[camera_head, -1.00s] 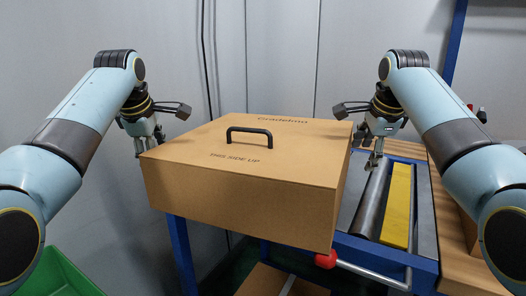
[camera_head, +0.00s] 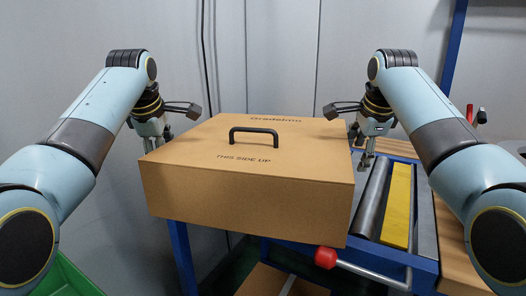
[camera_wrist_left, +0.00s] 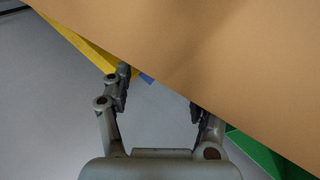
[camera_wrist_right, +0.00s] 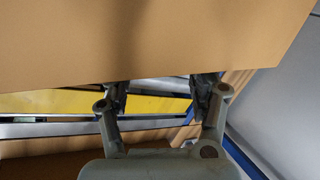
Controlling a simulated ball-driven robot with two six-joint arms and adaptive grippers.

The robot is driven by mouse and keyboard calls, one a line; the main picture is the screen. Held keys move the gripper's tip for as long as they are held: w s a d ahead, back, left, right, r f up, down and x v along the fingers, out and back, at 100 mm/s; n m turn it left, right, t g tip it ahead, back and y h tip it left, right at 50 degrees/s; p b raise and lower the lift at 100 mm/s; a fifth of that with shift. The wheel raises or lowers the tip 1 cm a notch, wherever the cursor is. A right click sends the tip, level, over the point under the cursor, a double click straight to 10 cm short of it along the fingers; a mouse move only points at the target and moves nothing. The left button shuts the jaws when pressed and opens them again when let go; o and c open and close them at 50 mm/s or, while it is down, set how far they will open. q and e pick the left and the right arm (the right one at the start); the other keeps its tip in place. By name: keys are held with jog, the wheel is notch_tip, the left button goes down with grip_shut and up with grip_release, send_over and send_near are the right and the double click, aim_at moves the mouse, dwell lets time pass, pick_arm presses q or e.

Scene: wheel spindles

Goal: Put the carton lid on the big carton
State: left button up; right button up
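The carton lid (camera_head: 245,190) is a large brown cardboard box shape with a black handle (camera_head: 254,130) and "THIS SIDE UP" on top. It is upright between my two grippers, in the middle of the head view. My left gripper (camera_head: 165,143) is at its left side, fingers apart. The lid's cardboard fills the top of the left wrist view, beside the left fingertips (camera_wrist_left: 158,88). My right gripper (camera_head: 366,160) is at its right side, also open; its fingertips (camera_wrist_right: 160,90) are at the cardboard's edge. Whether either touches it, I cannot tell. The big carton is not clearly identifiable.
A blue-framed stand (camera_head: 420,262) with a metal roller and a yellow strip (camera_head: 397,205) is at right. A red knob (camera_head: 325,257) is below the lid. A green bin (camera_head: 75,278) is at lower left. Brown cardboard (camera_head: 262,282) lies low beneath.

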pick_arm(q)
jog(key=shift+d+r, duration=0.15)
jog(key=shift+d, duration=0.2)
pick_arm(e)
jog(key=shift+a+r, duration=0.1)
jog(key=shift+a, duration=0.35)
pick_arm(q)
notch_tip(320, 180, up, 6)
jog(key=p, duration=0.5)
pick_arm(e)
notch_tip(320, 180, up, 6)
pick_arm(q)
jog(key=shift+r, duration=0.15)
pick_arm(e)
jog(key=shift+r, duration=0.15)
